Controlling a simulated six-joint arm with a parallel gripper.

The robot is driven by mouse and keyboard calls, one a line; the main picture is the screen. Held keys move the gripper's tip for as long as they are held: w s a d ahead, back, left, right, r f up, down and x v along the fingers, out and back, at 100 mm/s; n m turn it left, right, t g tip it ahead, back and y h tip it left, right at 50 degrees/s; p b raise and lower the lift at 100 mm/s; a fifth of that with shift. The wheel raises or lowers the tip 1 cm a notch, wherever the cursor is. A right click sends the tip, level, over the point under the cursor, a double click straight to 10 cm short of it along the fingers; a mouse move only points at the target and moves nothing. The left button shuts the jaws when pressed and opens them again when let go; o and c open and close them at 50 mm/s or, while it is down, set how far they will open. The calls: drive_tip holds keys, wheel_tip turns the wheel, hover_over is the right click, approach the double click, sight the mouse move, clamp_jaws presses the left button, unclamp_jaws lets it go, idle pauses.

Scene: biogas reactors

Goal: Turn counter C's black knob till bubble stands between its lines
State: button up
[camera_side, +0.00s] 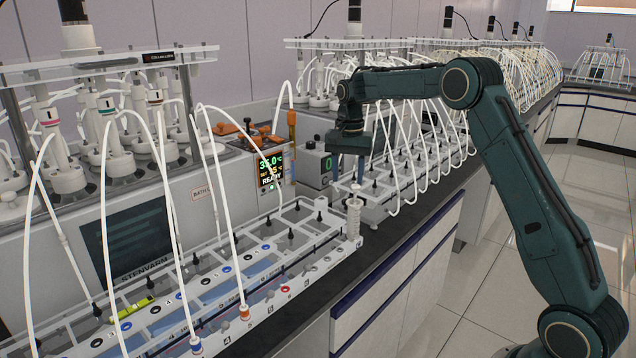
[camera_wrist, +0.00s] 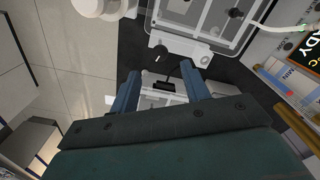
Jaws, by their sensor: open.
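My gripper (camera_side: 347,176) points down with its blue fingers apart, over the gap between two long clear-topped counter units. In the wrist view, the open fingers (camera_wrist: 160,74) frame part of a white unit with a black piece on it. A black knob (camera_wrist: 160,52) sits on a white end plate just beyond the fingertips, apart from them. The near counter (camera_side: 300,262) has several black knobs and a ribbed white post (camera_side: 353,214) at its right end, below my gripper. I cannot read a letter C, and no bubble or its lines can be made out.
White tubes (camera_side: 395,165) arch down to the counters and crowd the space left and right. A grey box with a lit display (camera_side: 270,168) stands behind. A yellow-green cylinder (camera_side: 143,303) lies on the near counter. The bench's front edge is clear.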

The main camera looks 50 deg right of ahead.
drive_tip(key=shift+f, duration=3.2)
drive_tip(key=c, duration=1)
drive_tip(key=shift+n, duration=0.5)
drive_tip(key=n, duration=0.3)
drive_tip(key=shift+n, duration=2.2)
drive_tip(key=shift+r, duration=0.1)
